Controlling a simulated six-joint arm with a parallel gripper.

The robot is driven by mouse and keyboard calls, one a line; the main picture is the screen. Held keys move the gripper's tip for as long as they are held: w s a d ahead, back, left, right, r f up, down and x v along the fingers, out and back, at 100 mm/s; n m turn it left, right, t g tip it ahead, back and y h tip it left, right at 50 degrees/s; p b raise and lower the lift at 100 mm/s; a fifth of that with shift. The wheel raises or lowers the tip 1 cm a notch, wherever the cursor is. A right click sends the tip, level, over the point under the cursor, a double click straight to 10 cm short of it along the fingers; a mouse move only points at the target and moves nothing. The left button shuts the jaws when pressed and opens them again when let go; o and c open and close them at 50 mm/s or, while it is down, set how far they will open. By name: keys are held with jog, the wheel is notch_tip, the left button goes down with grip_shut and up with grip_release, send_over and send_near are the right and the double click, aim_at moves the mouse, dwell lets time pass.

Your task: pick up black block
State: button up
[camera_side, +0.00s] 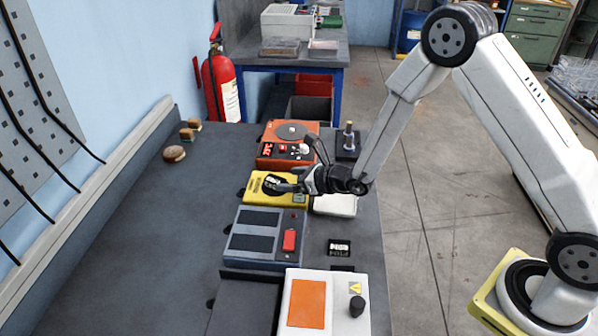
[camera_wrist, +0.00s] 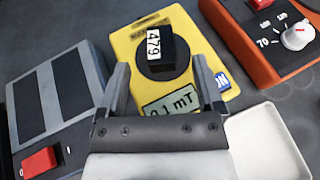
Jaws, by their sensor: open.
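The black block (camera_wrist: 170,53) has a white label reading 479. It sits on a dark round pad on the yellow device (camera_wrist: 125,45), whose display reads 0.1 mT. My gripper (camera_wrist: 160,78) is open in the wrist view, its two fingers apart on either side of the device's display, with the block just beyond the tips. In the side view my gripper (camera_side: 283,184) is over the yellow device (camera_side: 262,197) and partly hides its top; the block is hard to make out there.
A grey device with dark panels and a red switch (camera_side: 289,240) stands nearer the camera. An orange hotplate device (camera_side: 272,153) is behind. A white tray (camera_side: 335,205) lies to the right. A white box with an orange panel (camera_side: 308,303) is at the front. The bench's left side is mostly clear.

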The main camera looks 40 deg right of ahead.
aim_at(278, 180)
jog(key=shift+x, duration=2.55)
jog(key=shift+s+f, duration=0.1)
jog(key=shift+f, duration=0.1)
grip_shut()
